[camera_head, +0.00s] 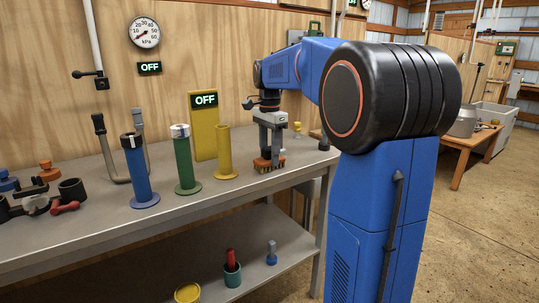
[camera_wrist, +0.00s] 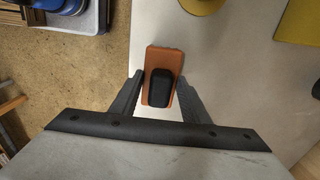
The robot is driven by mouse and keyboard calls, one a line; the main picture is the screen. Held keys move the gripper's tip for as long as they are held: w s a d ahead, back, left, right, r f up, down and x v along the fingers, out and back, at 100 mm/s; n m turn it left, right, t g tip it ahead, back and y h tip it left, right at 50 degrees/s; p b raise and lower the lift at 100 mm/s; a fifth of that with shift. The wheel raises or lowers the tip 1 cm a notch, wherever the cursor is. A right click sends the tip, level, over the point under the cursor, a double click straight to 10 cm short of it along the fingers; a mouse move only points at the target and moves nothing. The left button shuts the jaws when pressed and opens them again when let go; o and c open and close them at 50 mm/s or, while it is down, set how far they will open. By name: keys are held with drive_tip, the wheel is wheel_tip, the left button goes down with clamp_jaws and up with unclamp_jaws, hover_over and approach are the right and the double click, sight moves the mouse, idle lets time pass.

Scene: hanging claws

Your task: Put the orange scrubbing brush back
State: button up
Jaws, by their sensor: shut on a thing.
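The orange scrubbing brush (camera_head: 266,163) is at the right end of the grey bench top, with its bristles downward. In the wrist view the brush (camera_wrist: 163,58) shows as an orange block with a black grip on top. My gripper (camera_head: 268,150) comes down from above and is shut on the brush. In the wrist view its two fingers (camera_wrist: 158,95) stand on either side of the black grip. I cannot tell whether the bristles touch the bench top. No place marked for the brush can be made out.
The bench (camera_head: 105,222) carries blue (camera_head: 139,172), green (camera_head: 184,162) and yellow (camera_head: 224,155) upright cylinders on round bases. A yellow panel reading OFF (camera_head: 204,125) stands behind them. A small yellow item (camera_head: 297,130) stands behind my gripper. Black cups and tools crowd the left end.

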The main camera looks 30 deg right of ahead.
sight(269, 147)
drive_tip(key=shift+f, duration=0.15)
drive_tip(key=o, duration=1)
wheel_tip(269, 147, up, 12)
drive_tip(key=shift+r, duration=0.15)
drive_tip(key=s+a+f+n+t, duration=0.1)
drive_tip(key=s+a+f+n, duration=0.4)
drive_tip(key=s+f, duration=0.3)
drive_tip(key=s+a+f+n+t, duration=0.2)
drive_tip(key=s+a+f+n, duration=0.3)
drive_tip(key=s+f, duration=0.4)
drive_tip(key=s+a+f+n+t, duration=0.1)
drive_tip(key=s+a+f+n, duration=0.4)
drive_tip(key=s, duration=0.8)
drive_tip(key=shift+s+a+f+n+t, duration=0.1)
drive_tip(key=shift+a+f+n+t, duration=0.1)
drive_tip(key=shift+f+n, duration=0.7)
drive_tip(key=shift+a+f+n+t, duration=0.2)
drive_tip(key=shift+f+n, duration=0.2)
drive_tip(key=shift+f, duration=0.9)
